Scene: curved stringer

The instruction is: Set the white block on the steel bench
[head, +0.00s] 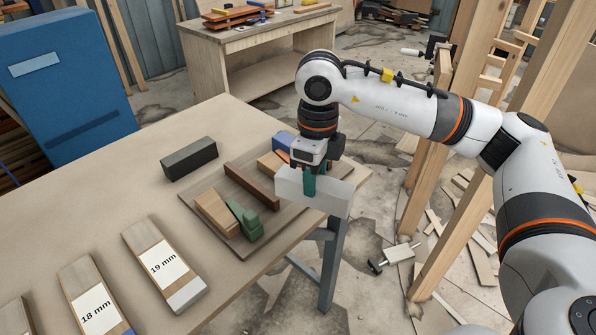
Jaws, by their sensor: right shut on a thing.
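The white block (332,199) is a pale rectangular bar at the right edge of the near bench (115,180). My right gripper (309,184) is shut on it from above, with a green fingertip against its near side. The block seems to hang over the right part of a brown tray (240,248) and the bench edge; I cannot tell whether it touches anything. The near bench has a beige top and a grey metal leg (330,265). My left gripper is out of view.
The tray holds a dark brown bar (252,185), a tan block (216,214), a green piece (245,222) and a blue block (284,142). A black block (189,158) and labelled boards (165,265) lie on the bench. A wooden workbench (240,58) stands behind.

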